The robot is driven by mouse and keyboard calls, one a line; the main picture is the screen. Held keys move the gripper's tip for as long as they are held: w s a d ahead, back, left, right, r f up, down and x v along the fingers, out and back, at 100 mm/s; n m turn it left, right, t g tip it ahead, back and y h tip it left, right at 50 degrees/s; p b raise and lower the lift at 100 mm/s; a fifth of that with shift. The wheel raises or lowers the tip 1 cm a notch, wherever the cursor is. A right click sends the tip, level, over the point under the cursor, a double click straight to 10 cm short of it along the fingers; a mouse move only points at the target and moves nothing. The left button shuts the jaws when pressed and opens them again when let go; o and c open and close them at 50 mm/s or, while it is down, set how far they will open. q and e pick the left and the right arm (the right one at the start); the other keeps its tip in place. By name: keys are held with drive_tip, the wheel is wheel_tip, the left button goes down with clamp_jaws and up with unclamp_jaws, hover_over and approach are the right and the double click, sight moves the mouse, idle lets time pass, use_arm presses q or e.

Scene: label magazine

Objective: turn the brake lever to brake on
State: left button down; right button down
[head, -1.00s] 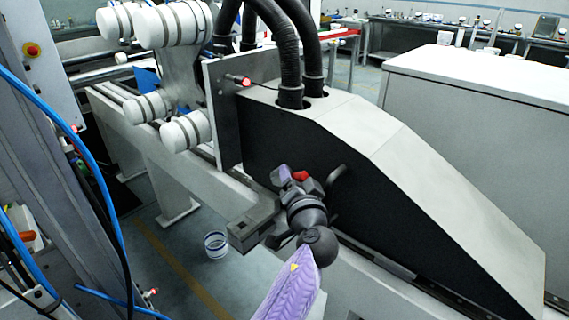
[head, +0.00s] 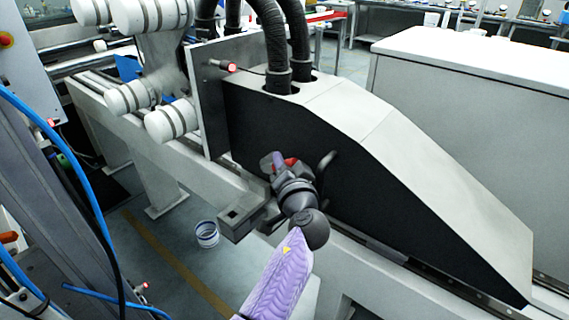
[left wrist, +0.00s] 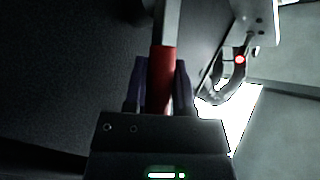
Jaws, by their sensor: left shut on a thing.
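The brake lever (left wrist: 162,80) shows in the left wrist view as a red grip with a pale metal bar running up from it. My left gripper (left wrist: 159,64) has one dark purple finger on each side of the red grip and is shut on it. The gripper hides most of the lever there. I cannot read any brake marking. My right gripper is not in view.
The sloped housing (head: 385,150) with a black side stands just behind the gripper. A dark curved handle (head: 326,164) sticks out close to its right. A grey block (head: 240,216) on the rail lies to its left. A white bucket (head: 207,234) stands on the floor.

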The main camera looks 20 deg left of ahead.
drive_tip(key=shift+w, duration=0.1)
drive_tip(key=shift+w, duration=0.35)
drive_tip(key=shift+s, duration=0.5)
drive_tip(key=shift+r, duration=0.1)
